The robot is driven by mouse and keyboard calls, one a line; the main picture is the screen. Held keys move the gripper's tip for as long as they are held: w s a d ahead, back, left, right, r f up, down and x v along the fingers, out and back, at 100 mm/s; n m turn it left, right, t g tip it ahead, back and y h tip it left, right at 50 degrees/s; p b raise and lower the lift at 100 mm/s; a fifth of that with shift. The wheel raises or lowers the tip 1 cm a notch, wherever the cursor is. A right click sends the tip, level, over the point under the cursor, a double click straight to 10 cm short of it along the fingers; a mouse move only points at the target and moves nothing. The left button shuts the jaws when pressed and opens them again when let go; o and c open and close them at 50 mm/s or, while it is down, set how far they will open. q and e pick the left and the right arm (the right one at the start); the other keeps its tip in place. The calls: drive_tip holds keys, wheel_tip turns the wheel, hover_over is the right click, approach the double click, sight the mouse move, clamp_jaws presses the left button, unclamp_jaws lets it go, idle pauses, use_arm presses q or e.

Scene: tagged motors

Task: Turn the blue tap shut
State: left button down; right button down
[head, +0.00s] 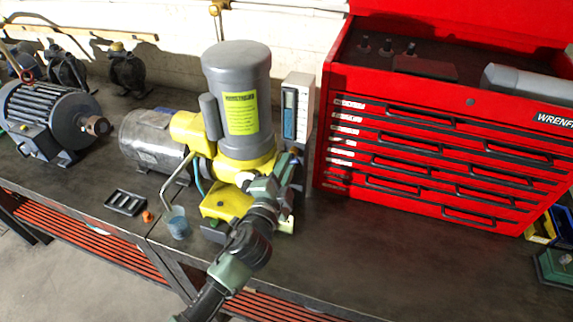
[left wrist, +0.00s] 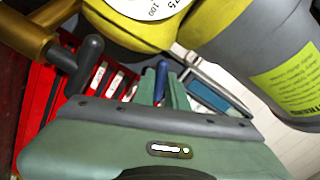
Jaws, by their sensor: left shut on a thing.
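The blue tap (left wrist: 161,80) shows in the left wrist view as a small blue lever between the two green fingers of my left gripper (left wrist: 163,90). In the head view my left gripper (head: 284,172) reaches to the right side of the yellow and grey pump (head: 237,100). It is shut on the blue tap, of which only a little blue shows there. The tap's body and the angle of its lever are mostly hidden by the gripper. My right gripper is not in view.
A white-grey gauge box (head: 297,105) stands close behind the gripper. A red tool chest (head: 420,165) is to the right. Grey motors (head: 45,115) stand at the left. The bench front right is clear.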

use_arm(q)
drive_tip(key=m, duration=0.4)
drive_tip(key=shift+m+p, duration=0.3)
drive_tip(key=shift+m, duration=0.1)
idle(0.5)
drive_tip(key=c, duration=1.4)
unclamp_jaws()
drive_tip(key=shift+c, duration=0.2)
drive_tip(key=b+v, duration=0.2)
drive_tip(key=v, duration=0.5)
drive_tip(key=shift+s, duration=0.35)
drive_tip(key=shift+a, duration=0.1)
